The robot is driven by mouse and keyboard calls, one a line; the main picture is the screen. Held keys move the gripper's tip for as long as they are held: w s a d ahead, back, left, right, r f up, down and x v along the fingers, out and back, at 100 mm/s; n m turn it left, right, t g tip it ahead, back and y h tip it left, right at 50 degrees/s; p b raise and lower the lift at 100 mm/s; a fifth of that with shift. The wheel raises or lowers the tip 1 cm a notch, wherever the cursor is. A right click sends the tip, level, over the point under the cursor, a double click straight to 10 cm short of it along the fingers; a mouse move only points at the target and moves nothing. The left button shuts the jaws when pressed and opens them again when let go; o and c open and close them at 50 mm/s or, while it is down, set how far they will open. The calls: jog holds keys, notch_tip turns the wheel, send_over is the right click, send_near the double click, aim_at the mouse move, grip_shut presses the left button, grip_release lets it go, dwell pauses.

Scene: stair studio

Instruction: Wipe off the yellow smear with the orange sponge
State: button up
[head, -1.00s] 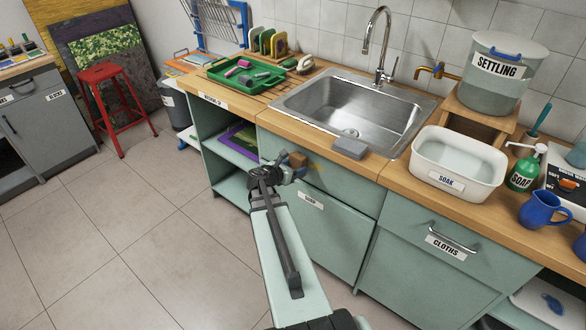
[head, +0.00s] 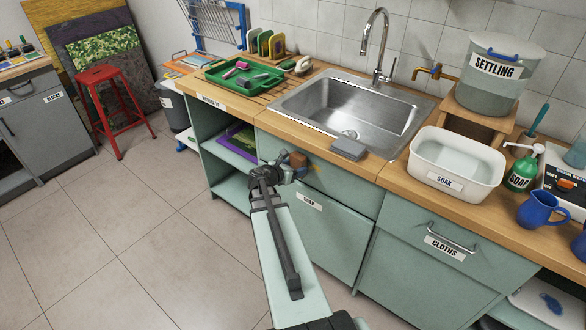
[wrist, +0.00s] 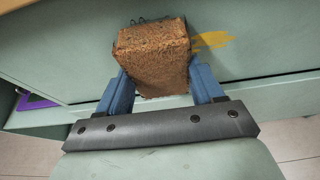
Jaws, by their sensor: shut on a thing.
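The orange-brown sponge (wrist: 152,55) is held between the two blue fingers of my gripper (wrist: 153,88) in the wrist view. In the head view the sponge (head: 298,159) is small, at the end of my gripper (head: 288,166), in front of the upper cabinet panel below the sink. The yellow smear (wrist: 212,40) is on the green cabinet front, just right of the sponge in the wrist view. Its left end meets the sponge's edge and may run behind it. A small part of the smear (head: 317,170) shows in the head view. Whether the sponge touches the panel is not clear.
The wooden counter (head: 385,172) overhangs above my gripper, with a grey block (head: 348,149) by the sink (head: 350,105). An open shelf (head: 228,150) is to the left. A drawer handle (head: 451,238) sticks out to the right. The floor in front is clear.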

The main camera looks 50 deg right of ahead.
jog(key=shift+d, duration=0.45)
jog(key=shift+s+a, duration=0.1)
jog(key=shift+s, duration=1.65)
jog(key=shift+s+d, duration=0.2)
jog(key=shift+s, duration=1.8)
jog(key=shift+s+a, duration=0.2)
jog(key=shift+s, duration=1.55)
jog(key=shift+w, duration=0.2)
jog(key=shift+w+d, duration=0.15)
jog(key=shift+w, duration=3.45)
jog(key=shift+w, duration=0.15)
